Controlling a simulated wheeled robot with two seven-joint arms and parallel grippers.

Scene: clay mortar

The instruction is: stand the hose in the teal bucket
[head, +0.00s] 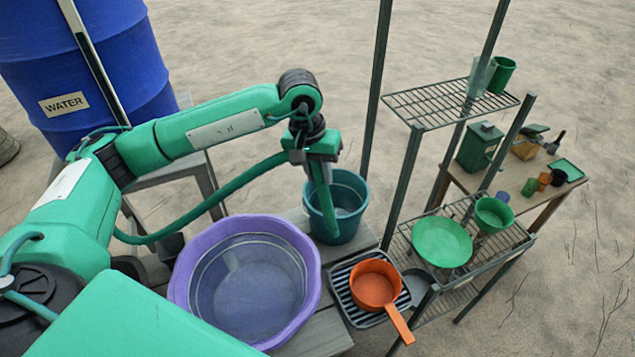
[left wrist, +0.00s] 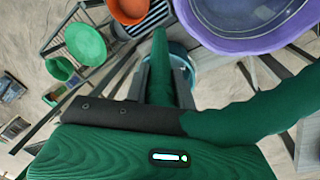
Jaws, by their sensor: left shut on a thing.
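The green hose (head: 222,190) runs from behind the purple tub up to my left gripper (head: 322,176). My left gripper is shut on the hose, and the hose's end part hangs down from it into the mouth of the teal bucket (head: 354,190). The bucket stands upright on the bench. I cannot tell whether the hose tip touches its bottom. In the left wrist view the hose (left wrist: 160,65) passes between the fingers (left wrist: 163,88), with the bucket (left wrist: 192,62) partly hidden behind. My right gripper is out of view.
A purple tub (head: 190,285) sits close beside the bucket. An orange pan (head: 374,286) rests on a dark ridged tray in front. A wire rack (head: 440,105) with green dishes stands to the right. A blue water barrel (head: 130,65) is at the back left.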

